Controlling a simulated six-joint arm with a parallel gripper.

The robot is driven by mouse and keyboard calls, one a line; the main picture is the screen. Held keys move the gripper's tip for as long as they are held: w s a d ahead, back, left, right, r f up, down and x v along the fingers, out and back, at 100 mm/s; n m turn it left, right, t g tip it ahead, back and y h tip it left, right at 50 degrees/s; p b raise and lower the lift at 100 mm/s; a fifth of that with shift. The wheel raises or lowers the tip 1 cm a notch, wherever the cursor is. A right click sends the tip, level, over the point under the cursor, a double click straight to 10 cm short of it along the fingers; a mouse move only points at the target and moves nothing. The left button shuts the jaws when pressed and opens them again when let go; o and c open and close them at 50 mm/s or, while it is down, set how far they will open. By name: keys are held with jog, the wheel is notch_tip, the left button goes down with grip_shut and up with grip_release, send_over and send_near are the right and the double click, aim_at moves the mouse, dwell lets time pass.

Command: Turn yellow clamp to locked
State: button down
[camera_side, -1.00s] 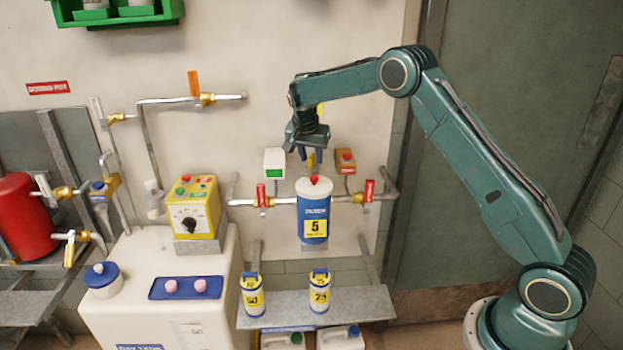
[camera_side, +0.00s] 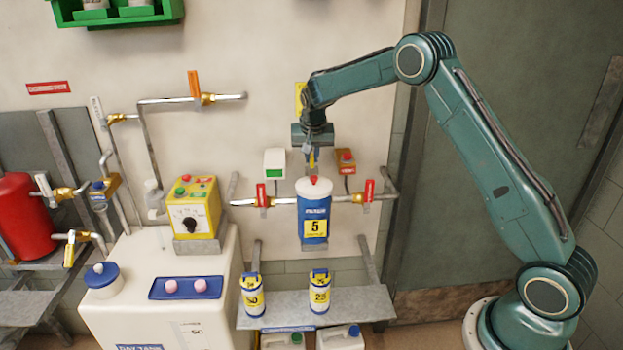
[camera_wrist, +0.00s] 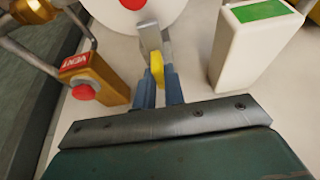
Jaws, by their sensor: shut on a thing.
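The yellow clamp (camera_wrist: 157,72) shows between my fingertips in the wrist view, beside a grey metal bracket at the edge of the white filter lid (camera_wrist: 108,12). In the side view, a small yellow part of the clamp (camera_side: 311,160) shows just behind and above the lid of the blue filter housing (camera_side: 313,222). My gripper (camera_side: 310,165) points down there, and its blue fingers (camera_wrist: 158,88) are shut on the clamp. The fingers and the lid hide part of the clamp, and I cannot read a locked mark.
A white box with a green window (camera_side: 274,163) stands left of my gripper, and an orange vent box with a red button (camera_side: 345,162) stands right. Red-handled valves (camera_side: 262,196) flank the housing. The shelf (camera_side: 350,305) below holds two cartridges.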

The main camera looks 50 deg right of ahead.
dwell(0.3)
jog(key=c, duration=1.5)
grip_release()
jog(key=v, duration=1.3)
jog(key=shift+s+d+r, duration=0.1)
jog(key=shift+s+r, duration=0.05)
jog(key=shift+r, duration=0.3)
